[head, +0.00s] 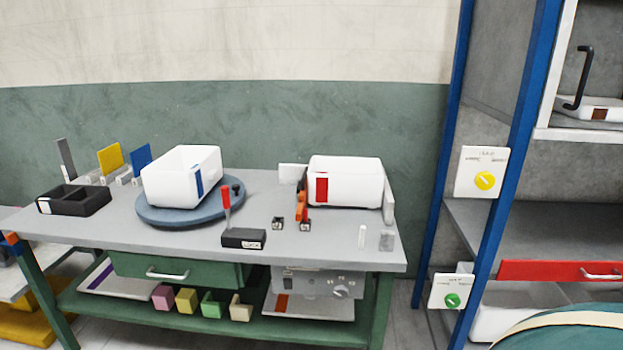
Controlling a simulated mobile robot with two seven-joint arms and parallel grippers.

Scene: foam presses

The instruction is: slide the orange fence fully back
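A small upright orange piece (300,204), which looks like the orange fence, stands on the grey bench top (345,250). It is at the front left corner of a white bin with a red patch (345,180). A dark red piece (306,213) stands close beside it, and small dark blocks sit at their feet. The bin hides whatever lies behind the orange piece, so I cannot tell how far along any track it sits. Neither of my grippers shows in the head view.
A blue turntable (175,215) carries another white bin (181,174). A blue-framed rack (500,175) rises at right.

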